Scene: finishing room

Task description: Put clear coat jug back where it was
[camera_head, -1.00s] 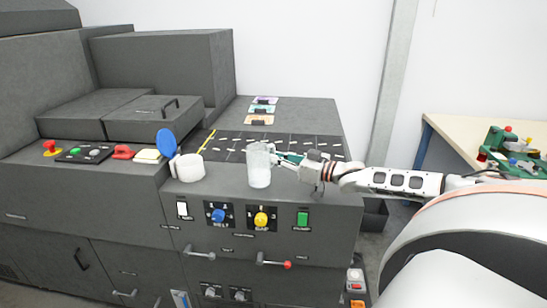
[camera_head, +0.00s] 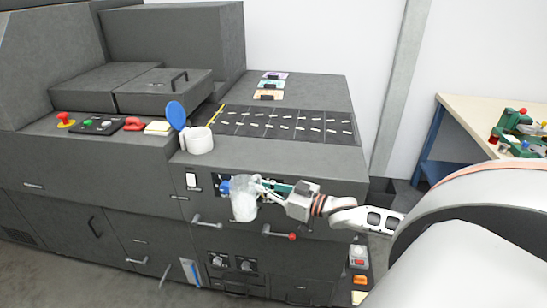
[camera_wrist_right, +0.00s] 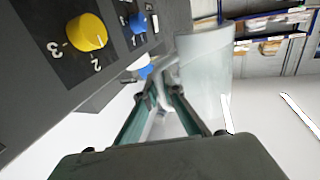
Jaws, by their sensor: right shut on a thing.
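The clear coat jug (camera_head: 243,202) is a translucent whitish vessel. In the head view it hangs in front of the machine's front panel and hides part of the dials. My right gripper (camera_head: 268,188) comes in from the right and is shut on the jug's right side. In the right wrist view the jug (camera_wrist_right: 207,75) stands just beyond the gripper fingers (camera_wrist_right: 160,92), beside the panel. Its handle is hard to make out. My left gripper is not in view.
A white pot (camera_head: 199,141) with a raised blue lid (camera_head: 176,116) stands on the machine's top ledge (camera_head: 290,152). The ledge right of it is clear. A yellow dial (camera_wrist_right: 86,32) is close in the wrist view.

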